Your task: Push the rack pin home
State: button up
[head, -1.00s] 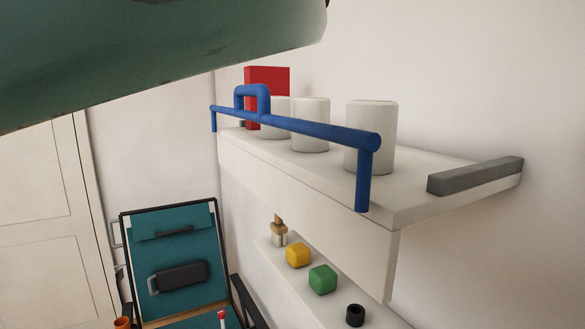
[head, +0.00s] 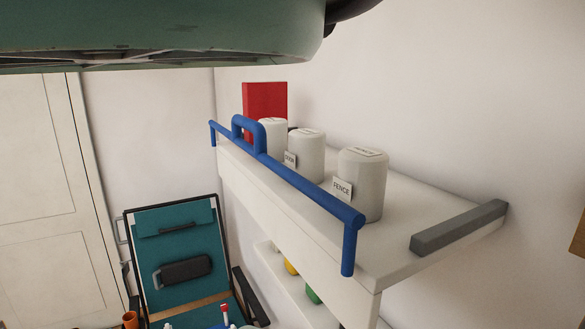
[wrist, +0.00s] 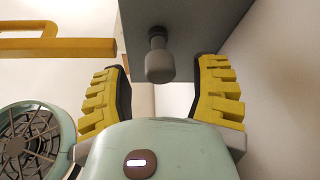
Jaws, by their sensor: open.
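A grey pin (wrist: 158,62) with a rounded, thicker end sticks out of a dark grey panel (wrist: 200,25) in the wrist view. My gripper (wrist: 164,68) is open, with one yellow ribbed finger on each side of the pin in that picture. Neither finger appears to touch it. How deep the pin sits, and how far it is from my palm, I cannot tell. The head view does not show the pin or my fingers.
A yellow handle bar (wrist: 62,48) is left of the panel. In the head view, a white shelf (head: 400,250) has a blue rail (head: 300,183), a grey block (head: 458,228), white canisters (head: 362,190) and a red box (head: 264,108). A teal chair (head: 173,235) stands lower left.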

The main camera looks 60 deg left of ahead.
jog(key=shift+p+x, duration=1.05)
jog(key=shift+x, duration=0.85)
